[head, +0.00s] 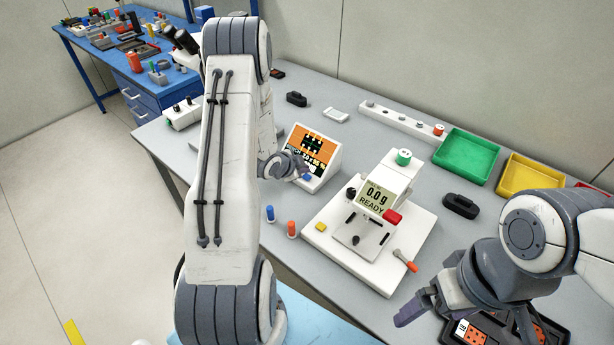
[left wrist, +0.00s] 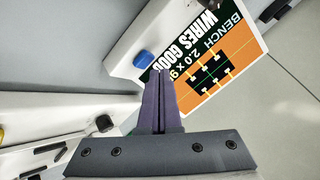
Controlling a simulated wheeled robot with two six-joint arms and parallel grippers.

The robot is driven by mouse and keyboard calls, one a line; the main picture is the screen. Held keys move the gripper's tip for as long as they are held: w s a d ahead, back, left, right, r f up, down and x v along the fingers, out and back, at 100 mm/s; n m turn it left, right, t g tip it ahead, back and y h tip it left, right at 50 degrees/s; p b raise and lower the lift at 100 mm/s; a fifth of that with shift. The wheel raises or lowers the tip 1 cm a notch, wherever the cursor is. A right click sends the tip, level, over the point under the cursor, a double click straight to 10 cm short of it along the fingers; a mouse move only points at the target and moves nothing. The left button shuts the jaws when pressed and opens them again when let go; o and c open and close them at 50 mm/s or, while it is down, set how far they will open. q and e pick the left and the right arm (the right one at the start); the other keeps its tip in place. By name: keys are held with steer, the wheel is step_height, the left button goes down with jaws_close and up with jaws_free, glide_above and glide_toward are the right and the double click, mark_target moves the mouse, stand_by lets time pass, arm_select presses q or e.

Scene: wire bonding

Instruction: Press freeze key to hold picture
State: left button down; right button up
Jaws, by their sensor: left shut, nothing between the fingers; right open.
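The picture monitor (head: 328,152) is a white slanted box with an orange screen showing a dark chip and text. Its blue key (head: 307,177) sits on the front below the screen. In the left wrist view the screen (left wrist: 238,60) appears upside down, with the blue key (left wrist: 143,58) at its edge. My left gripper (head: 302,171) is shut and empty, close to the key. In the left wrist view its tips (left wrist: 160,72) lie just beside the key; I cannot tell if they touch it. My right gripper (head: 466,318) is open, away over a dark tray.
A white bonding machine (head: 375,215) with a "READY" display and red button stands right of the monitor. Blue (head: 270,213) and orange (head: 292,229) pegs stand before it. Green (head: 466,155) and yellow (head: 528,176) trays lie at the back right.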

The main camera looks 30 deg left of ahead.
arm_select(q)
steer(key=shift+f, duration=0.1)
stand_by(0.4)
steer(key=shift+f+b, duration=0.3)
steer(key=shift+b, duration=0.15)
steer(key=shift+f+b, duration=0.45)
stand_by(0.4)
steer(key=shift+r, duration=0.1)
steer(key=shift+r+p, duration=0.65)
steer(key=shift+r, duration=0.1)
step_height(320, 180, up, 5)
steer(key=p, duration=0.3)
steer(key=shift+p, duration=0.4)
